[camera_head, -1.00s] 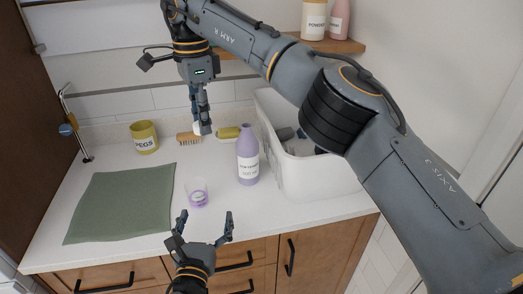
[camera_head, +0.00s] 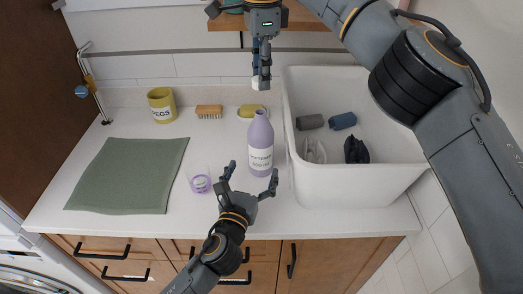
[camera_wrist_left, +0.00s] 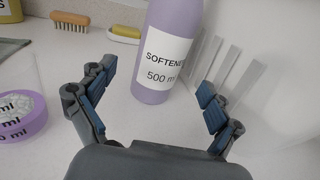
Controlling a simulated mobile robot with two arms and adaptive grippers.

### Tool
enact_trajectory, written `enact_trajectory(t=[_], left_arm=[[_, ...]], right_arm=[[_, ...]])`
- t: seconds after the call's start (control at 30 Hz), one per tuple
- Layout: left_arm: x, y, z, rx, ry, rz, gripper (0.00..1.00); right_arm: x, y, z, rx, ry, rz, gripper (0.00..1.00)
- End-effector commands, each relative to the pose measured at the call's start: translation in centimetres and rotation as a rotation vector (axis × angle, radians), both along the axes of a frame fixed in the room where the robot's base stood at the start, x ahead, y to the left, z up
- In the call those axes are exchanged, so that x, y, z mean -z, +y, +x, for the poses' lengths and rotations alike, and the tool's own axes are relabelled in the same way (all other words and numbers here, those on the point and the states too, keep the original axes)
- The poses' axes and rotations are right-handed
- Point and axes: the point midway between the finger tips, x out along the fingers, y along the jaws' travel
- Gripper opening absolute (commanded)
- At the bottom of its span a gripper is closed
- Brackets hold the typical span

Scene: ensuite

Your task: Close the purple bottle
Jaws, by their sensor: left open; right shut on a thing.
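The purple bottle (camera_head: 260,141) stands upright on the counter beside the white tub, with a white softener label. Its narrow neck looks uncapped. My left gripper (camera_head: 251,172) is open just in front of the bottle's lower part. In the left wrist view the bottle (camera_wrist_left: 151,97) stands ahead, between the lines of the open fingers, not gripped. My right gripper (camera_head: 261,77) points down above and behind the bottle's neck in the picture. It is shut on a small white cap (camera_head: 259,85), partly hidden by the fingers.
A white tub (camera_head: 350,183) with several dark items stands close right of the bottle. A clear cup with a purple band (camera_head: 200,184) is left of it.

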Motion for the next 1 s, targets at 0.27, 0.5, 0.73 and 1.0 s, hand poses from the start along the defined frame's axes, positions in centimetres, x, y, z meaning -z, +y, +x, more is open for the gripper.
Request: enact_trajectory(t=[0.27, 0.5, 0.73, 1.0], left_arm=[[-0.1, -1.1, 4.0, -0.001, -0.002, -0.001, 0.91], [-0.1, -1.7, 6.3, 0.0, -0.001, -0.001, 0.91], [0.0, -1.9, 6.7, 0.001, 0.0, -0.001, 0.91], [0.0, -1.8, 6.7, 0.001, 0.0, -0.001, 0.62]], right_arm=[[0.0, 0.0, 0.0, 0.0, 0.0, 0.0, 0.21], [0.0, 0.0, 0.0, 0.0, 0.0, 0.0, 0.21], [0.0, 0.0, 0.0, 0.0, 0.0, 0.0, 0.21], [0.0, 0.0, 0.0, 0.0, 0.0, 0.0, 0.21]])
